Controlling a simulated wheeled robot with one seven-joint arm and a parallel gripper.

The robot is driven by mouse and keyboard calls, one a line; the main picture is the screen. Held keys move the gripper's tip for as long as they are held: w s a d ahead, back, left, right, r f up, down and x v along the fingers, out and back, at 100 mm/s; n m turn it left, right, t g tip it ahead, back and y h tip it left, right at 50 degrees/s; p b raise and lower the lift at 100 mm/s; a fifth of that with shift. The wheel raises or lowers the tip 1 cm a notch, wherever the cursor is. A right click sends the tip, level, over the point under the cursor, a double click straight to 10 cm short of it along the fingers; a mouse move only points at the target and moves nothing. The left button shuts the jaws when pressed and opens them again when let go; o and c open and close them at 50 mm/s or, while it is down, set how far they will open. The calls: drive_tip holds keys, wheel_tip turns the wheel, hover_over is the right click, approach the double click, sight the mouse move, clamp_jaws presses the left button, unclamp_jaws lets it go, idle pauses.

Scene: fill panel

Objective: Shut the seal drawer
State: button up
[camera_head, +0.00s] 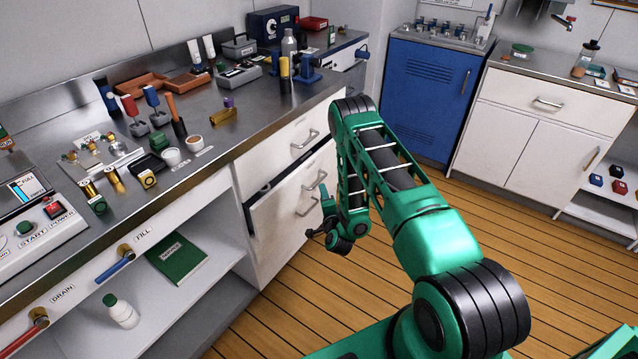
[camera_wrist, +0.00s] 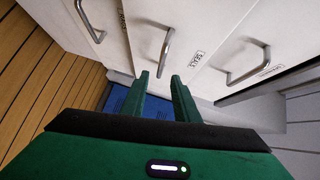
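My gripper (camera_head: 318,233) is in front of the cabinet, low beside the drawers. In the wrist view its two green fingers (camera_wrist: 159,77) are apart with nothing between them. They look clear of the handle; the exact distance cannot be told.
The bottom drawer's handle (camera_head: 306,205) is below. Bottles and tools crowd the bench top (camera_head: 245,140). The wooden floor (camera_head: 280,315) is clear. A blue cabinet (camera_head: 425,95) stands behind.

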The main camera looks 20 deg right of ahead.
sight(320, 180)
drive_tip(key=x, duration=0.9)
drive_tip(key=shift+w+d, duration=0.15)
drive_tip(key=shift+w, duration=0.15)
clamp_jaws()
